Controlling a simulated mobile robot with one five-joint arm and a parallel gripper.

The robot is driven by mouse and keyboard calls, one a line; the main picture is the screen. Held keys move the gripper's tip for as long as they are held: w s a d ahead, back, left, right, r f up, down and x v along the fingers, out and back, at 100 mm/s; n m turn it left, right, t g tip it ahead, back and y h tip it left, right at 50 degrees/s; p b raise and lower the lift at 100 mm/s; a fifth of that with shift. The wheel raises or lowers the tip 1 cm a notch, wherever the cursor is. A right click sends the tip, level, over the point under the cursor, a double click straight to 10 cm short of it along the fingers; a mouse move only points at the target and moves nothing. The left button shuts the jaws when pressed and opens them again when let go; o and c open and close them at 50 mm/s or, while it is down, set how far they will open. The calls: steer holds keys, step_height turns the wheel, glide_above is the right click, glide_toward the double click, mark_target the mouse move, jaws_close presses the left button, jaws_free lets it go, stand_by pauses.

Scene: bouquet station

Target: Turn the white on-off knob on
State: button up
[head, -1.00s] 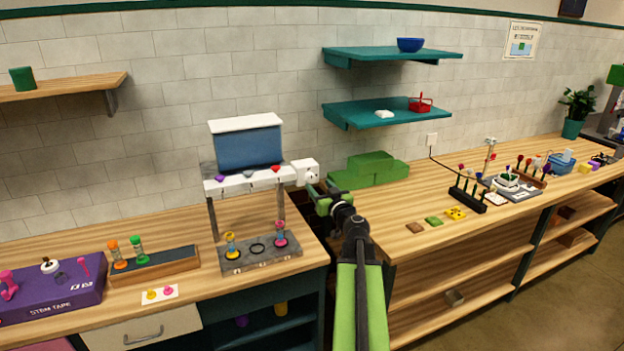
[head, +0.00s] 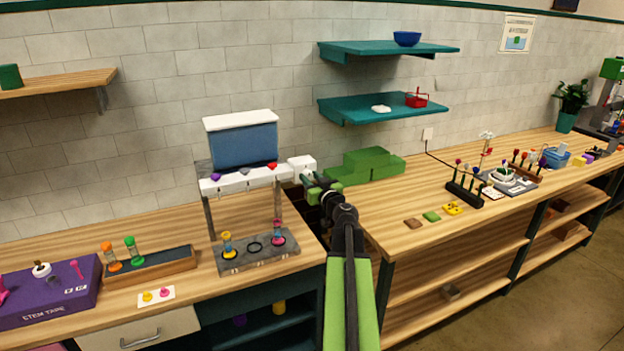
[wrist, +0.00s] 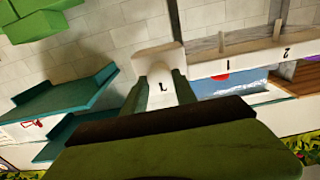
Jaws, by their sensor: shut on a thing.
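The white on-off knob (wrist: 160,82) shows in the wrist view as a pale piece with a dark mark, between the fingers of my gripper (wrist: 160,95). My gripper is shut on it. In the head view my gripper (head: 308,180) is at the white block (head: 301,163) on the right end of the dispenser's white rail (head: 243,179). The gripper covers much of the block's front there, so the knob's turn angle cannot be read.
A stone-like base (head: 255,253) with small vials stands below the rail. Green blocks (head: 372,163) sit right of my gripper on the right bench. Teal shelves (head: 350,110) hang above. A purple stem tape box (head: 45,300) stands far left.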

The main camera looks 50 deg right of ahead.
steer(key=shift+s+d, duration=0.1)
jaws_close()
steer(key=m, duration=0.8)
steer(key=shift+f+m, duration=0.1)
steer(key=shift+m, duration=0.2)
steer(key=m, duration=0.9)
steer(key=shift+f, duration=0.15)
steer(key=shift+m, duration=0.3)
